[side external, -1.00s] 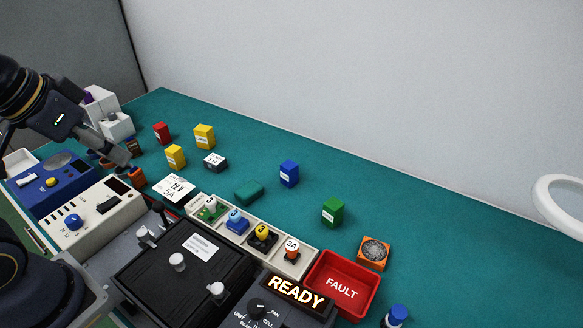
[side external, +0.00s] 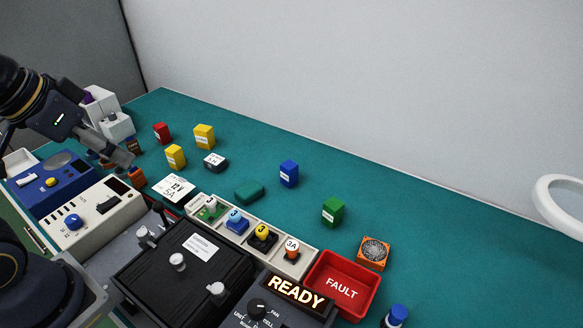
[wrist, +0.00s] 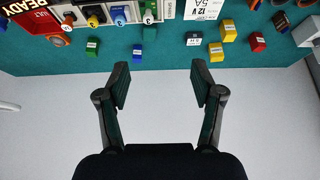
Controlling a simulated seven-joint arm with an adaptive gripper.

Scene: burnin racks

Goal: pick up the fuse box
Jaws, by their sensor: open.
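Several small labelled boxes stand on the green mat, and I cannot read which one is the fuse box. They are a red box (side external: 162,133), two yellow boxes (side external: 204,136) (side external: 175,156), a dark box with a white top (side external: 215,162), a blue box (side external: 288,174) and a green box (side external: 333,212). The wrist view also shows the green box (wrist: 92,45), blue box (wrist: 137,50), yellow boxes (wrist: 215,52) (wrist: 228,30) and red box (wrist: 257,42). My gripper (wrist: 160,80) is open, with nothing between its fingers; in the side view it is at the left, apart from these boxes.
A tray of colored parts (side external: 275,262) lies beside a black case (side external: 150,275). A red FAULT bin (side external: 315,292), orange fan (side external: 374,252) and READY display (side external: 297,291) are at the front. A blue instrument (side external: 75,178) is at left. The mat's right side is mostly clear.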

